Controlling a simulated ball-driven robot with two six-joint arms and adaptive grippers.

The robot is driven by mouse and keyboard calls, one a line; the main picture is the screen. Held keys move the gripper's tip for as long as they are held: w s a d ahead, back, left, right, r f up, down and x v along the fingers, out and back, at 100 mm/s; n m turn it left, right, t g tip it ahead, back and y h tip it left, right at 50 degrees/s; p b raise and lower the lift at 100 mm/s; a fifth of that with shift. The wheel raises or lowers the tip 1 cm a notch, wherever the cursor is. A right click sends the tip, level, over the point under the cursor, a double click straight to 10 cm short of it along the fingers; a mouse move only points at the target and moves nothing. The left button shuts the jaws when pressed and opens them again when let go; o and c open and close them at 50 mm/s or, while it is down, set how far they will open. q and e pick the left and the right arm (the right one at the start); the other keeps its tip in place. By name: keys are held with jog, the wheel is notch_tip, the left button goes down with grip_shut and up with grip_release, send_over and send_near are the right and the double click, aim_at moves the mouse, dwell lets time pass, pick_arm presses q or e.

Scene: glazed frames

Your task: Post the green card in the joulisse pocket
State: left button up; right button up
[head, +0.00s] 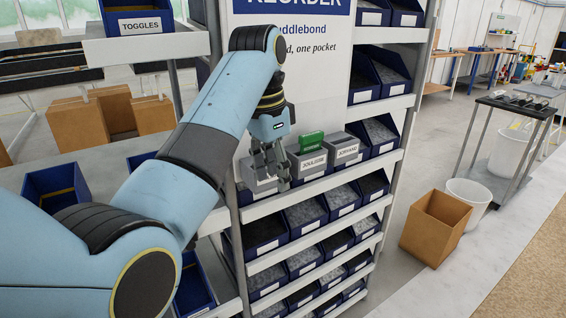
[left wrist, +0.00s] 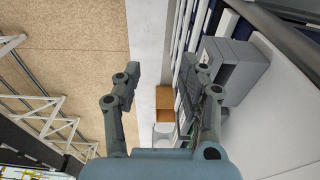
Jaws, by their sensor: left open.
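The green card (head: 311,141) stands upright in the top of the middle grey pocket (head: 308,168), labelled JOULISSE, with its upper part showing above the rim. A grey pocket labelled JORVAND (head: 347,150) is to its right. Another grey pocket (head: 248,178) on the left is partly hidden by my left gripper (head: 271,170). The left gripper is open and empty, in front of the left pocket and apart from the card. In the left wrist view the open fingers (left wrist: 163,72) show nothing between them, with grey pockets (left wrist: 228,65) at the right. My right gripper is not in view.
The pockets stand on a rack shelf below a white sign board (head: 320,60). Blue bins (head: 303,218) fill the shelves below and to the right. A cardboard box (head: 435,228) and a white bin (head: 470,198) stand on the floor to the right.

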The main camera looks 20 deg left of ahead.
pick_arm(q)
jog(key=s+a+f+m+b, duration=0.1)
jog(key=s+a+f+b, duration=0.15)
jog(key=f+b, duration=0.55)
jog(key=s+a+f+b, duration=0.1)
jog(key=a+f+b, duration=0.35)
jog(key=f, duration=0.75)
jog(key=s+a+f+n+b, duration=0.1)
jog(key=s+f+n+b, duration=0.1)
jog(key=s+f, duration=1.4)
jog(key=s+a+f+n+y+b, duration=0.1)
jog(key=s+a+f+n, duration=0.1)
jog(key=s+f, duration=1.4)
jog(key=s+a+f+n+b, duration=0.2)
jog(key=s+f+n, duration=0.1)
jog(key=s+f, duration=1.4)
jog(key=shift+f+n+y+b, duration=0.3)
jog(key=shift+f+n+b, duration=0.05)
jog(key=shift+f+n, duration=0.05)
